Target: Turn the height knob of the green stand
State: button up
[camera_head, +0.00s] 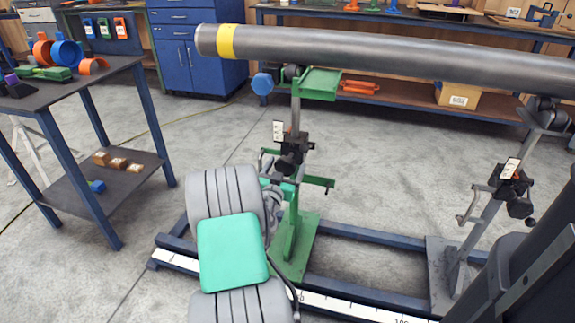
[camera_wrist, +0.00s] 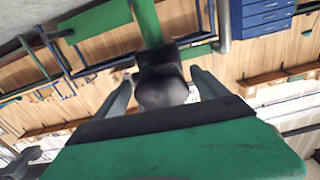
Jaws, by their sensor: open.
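The green stand (camera_head: 291,240) is upright under the pipe (camera_head: 400,54), in the middle of the head view. Its black height knob (camera_head: 291,160) sits on the post below a white scale label. In the wrist view the black knob (camera_wrist: 162,84) lies between the two fingers of my gripper (camera_wrist: 163,88), with a green post (camera_wrist: 146,22) beyond it. The fingers stand apart, one on each side of the knob, and I cannot tell whether either touches it. In the head view my gripper (camera_head: 280,186) is just below the knob, partly hidden by my arm.
A grey stand (camera_head: 478,225) with its own black clamp and crank holds the pipe at the right. Both stands are on a blue rail frame (camera_head: 350,262). A dark table (camera_head: 93,83) with coloured parts is at the left. Open floor lies between the table and stand.

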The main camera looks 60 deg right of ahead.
jog(key=shift+w+d, duration=0.2)
jog(key=shift+d, duration=1)
jog(key=c, duration=1.4)
